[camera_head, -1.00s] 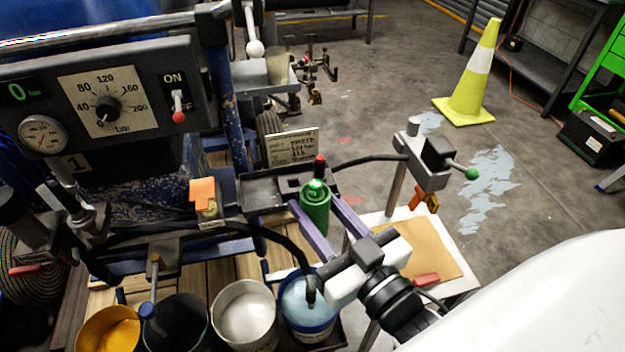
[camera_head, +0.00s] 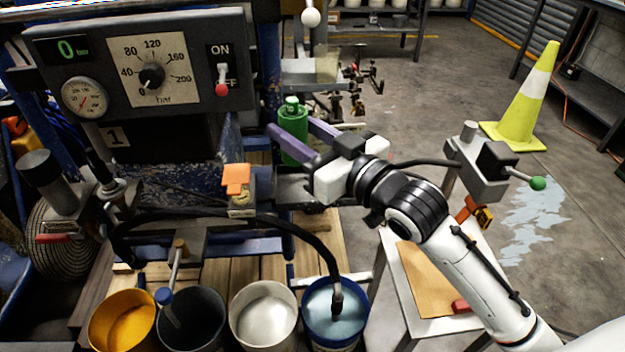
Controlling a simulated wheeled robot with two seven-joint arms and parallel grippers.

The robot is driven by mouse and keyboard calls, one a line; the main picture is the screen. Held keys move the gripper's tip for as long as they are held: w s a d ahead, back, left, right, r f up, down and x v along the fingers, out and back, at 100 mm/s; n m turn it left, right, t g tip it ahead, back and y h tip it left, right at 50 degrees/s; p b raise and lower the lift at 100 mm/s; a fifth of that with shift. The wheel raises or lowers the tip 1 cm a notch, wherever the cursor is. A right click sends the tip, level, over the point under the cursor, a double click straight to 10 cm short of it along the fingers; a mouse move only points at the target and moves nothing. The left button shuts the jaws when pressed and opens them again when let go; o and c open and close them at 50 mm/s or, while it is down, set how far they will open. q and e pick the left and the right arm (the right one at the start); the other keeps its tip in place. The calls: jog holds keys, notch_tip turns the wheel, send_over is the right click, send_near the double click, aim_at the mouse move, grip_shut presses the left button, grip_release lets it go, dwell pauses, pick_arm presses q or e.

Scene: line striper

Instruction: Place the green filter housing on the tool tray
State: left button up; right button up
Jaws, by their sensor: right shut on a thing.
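The green filter housing (camera_head: 292,127) is an upright cylinder with a lighter green cap. My right gripper (camera_head: 296,138) reaches in from the right, and its purple fingers are shut around the housing's sides. The tool tray seems to be the dark grey tray (camera_head: 291,188) on the machine, below and behind the gripper. Most of it is hidden by my gripper, so I cannot tell whether the housing touches it. My left gripper is not in view.
A control panel (camera_head: 205,90) stands at the left. A black hose (camera_head: 300,232) curves into a blue bucket (camera_head: 335,312), beside several other buckets. A grey post with a green-knobbed lever (camera_head: 538,183) and a small white table (camera_head: 408,318) are at the right.

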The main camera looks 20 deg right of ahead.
notch_tip(320, 180, down, 3)
jog(key=shift+f+b, duration=0.15)
jog(key=shift+b, duration=0.15)
notch_tip(320, 180, down, 4)
jog(key=shift+b, duration=0.5)
jog(key=shift+f, duration=0.25)
jog(key=o, duration=0.9)
jog(key=shift+f, duration=0.3)
jog(key=o, duration=0.4)
jog(key=shift+r, duration=0.15)
